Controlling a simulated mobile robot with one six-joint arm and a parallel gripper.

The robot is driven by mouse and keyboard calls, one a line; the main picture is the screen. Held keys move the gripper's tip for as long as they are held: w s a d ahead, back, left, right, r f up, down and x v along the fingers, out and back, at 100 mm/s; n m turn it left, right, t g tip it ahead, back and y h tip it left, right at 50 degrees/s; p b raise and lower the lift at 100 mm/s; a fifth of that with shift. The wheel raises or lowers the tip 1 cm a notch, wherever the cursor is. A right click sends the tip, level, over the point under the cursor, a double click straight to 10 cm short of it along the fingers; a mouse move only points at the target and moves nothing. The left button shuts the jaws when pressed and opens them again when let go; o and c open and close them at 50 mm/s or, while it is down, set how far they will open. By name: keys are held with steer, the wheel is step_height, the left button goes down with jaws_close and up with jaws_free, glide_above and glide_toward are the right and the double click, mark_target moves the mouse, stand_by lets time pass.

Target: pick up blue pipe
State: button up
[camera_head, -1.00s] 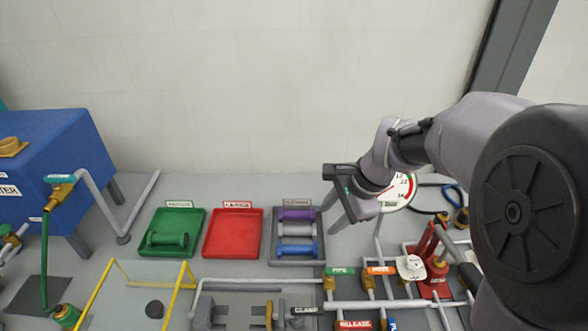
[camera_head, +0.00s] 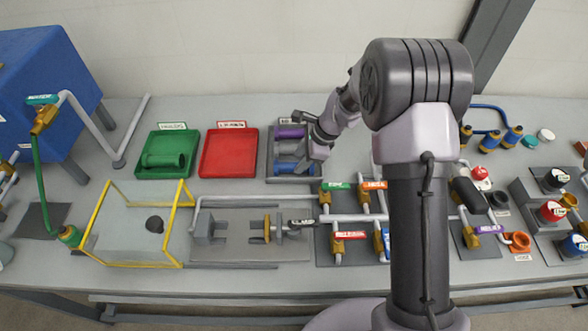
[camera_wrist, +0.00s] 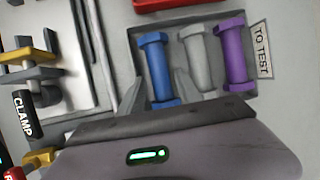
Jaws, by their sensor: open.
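The blue pipe (camera_head: 294,168) lies at the near side of a grey tray (camera_head: 271,180) in the head view, partly hidden by my gripper. In the wrist view the blue pipe (camera_wrist: 157,68) is the leftmost of three pipes, beside a grey pipe (camera_wrist: 197,57) and a purple pipe (camera_wrist: 232,52). My gripper (camera_wrist: 162,92) is open, its two fingertips on either side of the blue pipe's lower part in that view. The right finger shows between the blue and grey pipes. I cannot tell whether the fingers touch the pipe.
A red tray (camera_head: 230,171) stands empty left of the grey tray. A green tray (camera_head: 152,171) holds a green pipe (camera_head: 163,160). A clamp fixture (camera_head: 268,229) and valves with labels (camera_head: 336,186) stand in front.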

mark_target(296, 164)
steer(key=b+x, duration=0.1)
steer(key=x, duration=0.3)
steer(key=shift+r, duration=0.15)
jaws_close()
